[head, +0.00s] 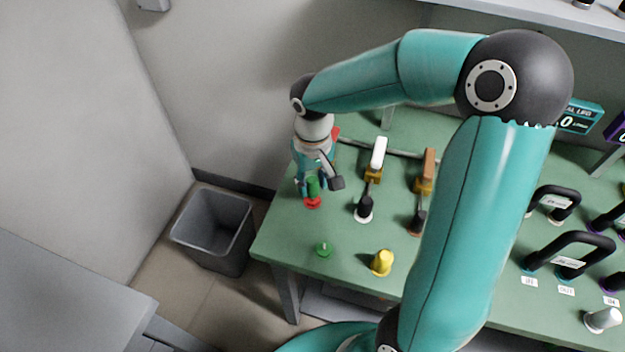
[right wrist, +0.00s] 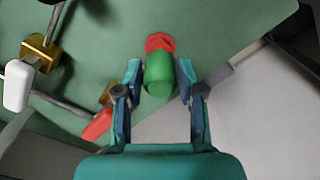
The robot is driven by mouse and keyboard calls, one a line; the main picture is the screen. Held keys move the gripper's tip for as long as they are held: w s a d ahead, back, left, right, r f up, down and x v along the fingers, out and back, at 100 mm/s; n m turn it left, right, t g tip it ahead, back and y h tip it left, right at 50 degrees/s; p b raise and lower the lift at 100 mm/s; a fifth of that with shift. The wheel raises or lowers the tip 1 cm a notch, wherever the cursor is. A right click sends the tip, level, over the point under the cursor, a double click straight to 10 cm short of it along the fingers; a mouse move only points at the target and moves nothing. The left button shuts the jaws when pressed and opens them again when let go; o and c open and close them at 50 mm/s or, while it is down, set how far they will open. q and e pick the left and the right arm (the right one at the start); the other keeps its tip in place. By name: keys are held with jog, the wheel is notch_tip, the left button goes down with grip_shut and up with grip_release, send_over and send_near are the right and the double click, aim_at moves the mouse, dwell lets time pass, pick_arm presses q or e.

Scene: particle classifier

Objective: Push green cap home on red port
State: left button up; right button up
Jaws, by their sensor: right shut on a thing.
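The green cap (head: 313,186) is a small cylinder over the red port (head: 312,202) near the left edge of the green table. My right gripper (head: 312,190) is shut on the cap from above. In the right wrist view the green cap (right wrist: 159,76) sits between the two fingers (right wrist: 160,82), with the red port (right wrist: 160,42) right at its far end. The cap hides part of the port, so I cannot tell how far it is seated. My left gripper is not in view.
A green fitting (head: 323,249) and a yellow cap (head: 381,263) stand near the front edge. Valves with a white handle (head: 378,152) and an orange-brown handle (head: 428,165) stand right of the port. A grey bin (head: 213,228) is on the floor at left.

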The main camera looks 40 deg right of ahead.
aim_at(313, 179)
jog(key=shift+f+b, duration=1)
jog(key=shift+f, duration=0.25)
jog(key=o, duration=1.1)
jog(key=shift+r, duration=0.15)
notch_tip(313, 179, up, 12)
jog(key=shift+f, duration=0.15)
